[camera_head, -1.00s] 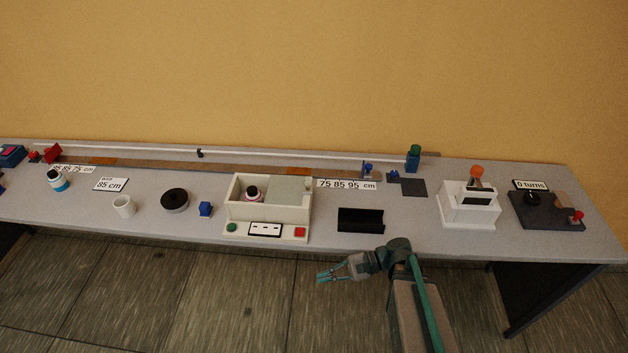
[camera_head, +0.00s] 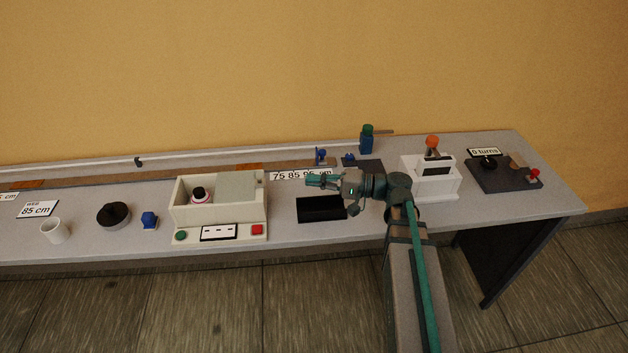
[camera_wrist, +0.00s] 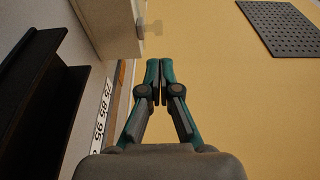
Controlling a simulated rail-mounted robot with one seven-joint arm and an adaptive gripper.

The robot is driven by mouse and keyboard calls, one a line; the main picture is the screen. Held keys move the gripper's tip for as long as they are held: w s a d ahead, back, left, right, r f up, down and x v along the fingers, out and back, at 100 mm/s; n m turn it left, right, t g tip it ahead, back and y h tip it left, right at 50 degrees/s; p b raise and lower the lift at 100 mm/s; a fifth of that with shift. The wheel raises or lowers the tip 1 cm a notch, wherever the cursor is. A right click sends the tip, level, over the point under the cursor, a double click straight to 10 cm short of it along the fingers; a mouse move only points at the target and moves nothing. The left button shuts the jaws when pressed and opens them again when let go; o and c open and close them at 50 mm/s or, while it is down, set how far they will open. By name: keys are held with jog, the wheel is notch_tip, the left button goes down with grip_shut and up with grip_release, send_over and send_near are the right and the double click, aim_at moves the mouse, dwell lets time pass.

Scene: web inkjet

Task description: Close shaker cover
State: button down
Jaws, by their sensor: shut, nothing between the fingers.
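The shaker (camera_head: 200,212) is a cream open-topped box on the bench, with a green button, a display and a red button on its front. Its pale grey-green cover (camera_head: 240,187) lies over the right part of the box, leaving the left part open. A small jar with a black cap (camera_head: 201,194) shows in that opening. My gripper (camera_head: 308,180) is shut and empty, to the right of the shaker and apart from it, pointing left. In the wrist view my gripper (camera_wrist: 158,72) has its fingertips together, with the shaker's side (camera_wrist: 108,25) ahead at upper left.
A black tray (camera_head: 322,208) lies below my gripper. A card reading 75 85 95 cm (camera_head: 285,176) is behind it. A white device with an orange knob (camera_head: 430,180) stands right of my arm.

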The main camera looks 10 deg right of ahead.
jog(key=p+x, duration=0.3)
jog(key=x, duration=0.8)
jog(key=shift+a, duration=0.2)
jog(key=shift+w+f, duration=0.1)
